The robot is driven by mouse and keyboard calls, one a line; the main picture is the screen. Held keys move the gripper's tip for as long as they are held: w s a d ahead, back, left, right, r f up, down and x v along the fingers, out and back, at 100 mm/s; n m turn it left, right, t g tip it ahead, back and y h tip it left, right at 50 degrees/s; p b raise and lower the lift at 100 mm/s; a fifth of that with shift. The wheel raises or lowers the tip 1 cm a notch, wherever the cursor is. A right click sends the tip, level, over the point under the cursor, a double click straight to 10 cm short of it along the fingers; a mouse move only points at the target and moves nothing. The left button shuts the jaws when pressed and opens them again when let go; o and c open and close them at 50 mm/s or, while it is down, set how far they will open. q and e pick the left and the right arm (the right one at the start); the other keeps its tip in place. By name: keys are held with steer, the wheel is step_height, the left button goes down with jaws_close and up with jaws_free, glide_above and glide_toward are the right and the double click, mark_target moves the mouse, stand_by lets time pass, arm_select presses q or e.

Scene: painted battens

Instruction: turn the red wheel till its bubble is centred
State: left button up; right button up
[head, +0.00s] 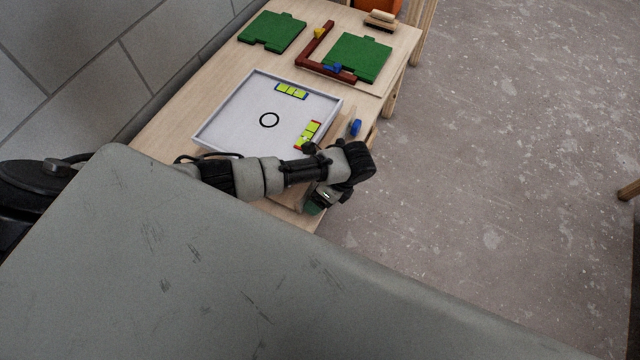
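A white square tray (237,108) with a black ring marked in its middle stands on the wooden table. A yellow-green level with red ends (314,127) lies along its right side, partly behind my arm; its bubble is too small to read. A similar level with blue ends (291,91) lies at the far side. A blue wheel (356,127) shows at the table's right edge. No red wheel shows; my arm covers the near right side of the tray. My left gripper (318,202) points down at the table's near right edge, its fingers unclear. My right gripper is not in view.
Two green boards (273,32) (357,58) lie at the back of the table (190,96), with a brown L-shaped batten (308,46) beside the right one. A block-walled side (80,45) borders the left. Open floor (510,130) lies to the right.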

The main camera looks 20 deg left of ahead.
arm_select(q)
steer(key=c, duration=0.9)
steer(key=shift+s+r+t+p, duration=0.1)
steer(key=shift+r+t+p, duration=0.1)
steer(key=shift+t+p, duration=0.35)
steer(key=t+p, duration=0.1)
steer(key=p, duration=0.2)
steer(key=shift+s+r+n, duration=0.15)
steer(key=shift+n, duration=0.15)
steer(key=shift+s+t+p, duration=0.1)
steer(key=shift+t+p, duration=0.85)
steer(key=shift+t, duration=0.3)
steer(key=shift+s+f+n+t+p, duration=0.1)
steer(key=shift+f+n+t+p, duration=0.25)
steer(key=shift+t+p, duration=0.45)
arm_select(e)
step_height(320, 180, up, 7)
arm_select(q)
steer(key=shift+t, duration=0.3)
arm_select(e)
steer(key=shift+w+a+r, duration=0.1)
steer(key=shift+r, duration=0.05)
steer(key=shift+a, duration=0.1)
arm_select(q)
steer(key=o, duration=0.9)
